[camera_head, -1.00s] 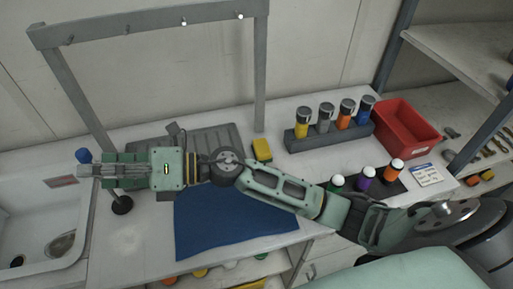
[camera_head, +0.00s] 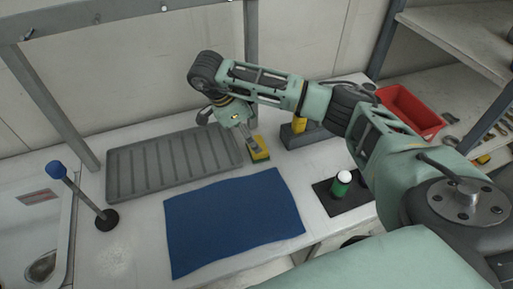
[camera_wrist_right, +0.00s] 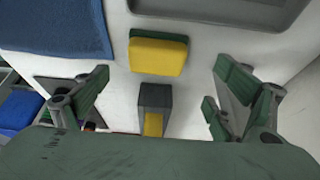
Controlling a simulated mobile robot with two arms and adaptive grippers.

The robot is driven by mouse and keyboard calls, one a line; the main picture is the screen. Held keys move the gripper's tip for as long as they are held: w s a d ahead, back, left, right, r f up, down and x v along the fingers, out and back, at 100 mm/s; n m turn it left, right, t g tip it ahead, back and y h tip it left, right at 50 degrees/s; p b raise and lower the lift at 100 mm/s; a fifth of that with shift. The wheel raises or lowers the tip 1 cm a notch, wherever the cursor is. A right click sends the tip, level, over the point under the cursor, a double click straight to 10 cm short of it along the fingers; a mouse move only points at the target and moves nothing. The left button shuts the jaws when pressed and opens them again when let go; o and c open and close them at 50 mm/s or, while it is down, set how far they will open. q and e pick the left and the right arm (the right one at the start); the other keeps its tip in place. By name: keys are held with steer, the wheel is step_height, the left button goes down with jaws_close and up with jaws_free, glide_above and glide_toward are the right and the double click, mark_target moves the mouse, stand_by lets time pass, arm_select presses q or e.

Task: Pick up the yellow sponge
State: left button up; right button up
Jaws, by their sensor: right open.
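The yellow sponge (camera_head: 259,155) with a green scouring layer lies on the white counter between the grey ribbed tray and the bottle rack. It also shows in the right wrist view (camera_wrist_right: 158,56), upper centre, lying between the lines of the two fingers. My right gripper (camera_head: 249,139) is above the sponge, pointing down, and partly hides it in the head view. In the right wrist view the right gripper (camera_wrist_right: 162,82) has its fingers wide apart with nothing between them. My left gripper is not in view.
The grey ribbed tray (camera_head: 165,165) is left of the sponge, the blue mat (camera_head: 235,220) in front. The bottle rack (camera_head: 296,136) stands close on the right, partly hidden by my arm. A green bottle (camera_head: 341,184) stands nearer. A blue-topped stand (camera_head: 80,190) is far left.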

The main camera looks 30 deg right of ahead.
mark_target(264, 156)
steer(key=shift+s+d+f, duration=0.2)
steer(key=shift+f, duration=0.2)
steer(key=p+x, duration=0.2)
steer(key=x, duration=0.1)
steer(key=shift+s+d+f, duration=0.1)
steer(key=shift+s+f, duration=0.1)
steer(key=shift+f, duration=0.05)
steer(key=shift+d+f, duration=0.15)
steer(key=shift+f, duration=0.4)
steer(key=c, duration=1.3)
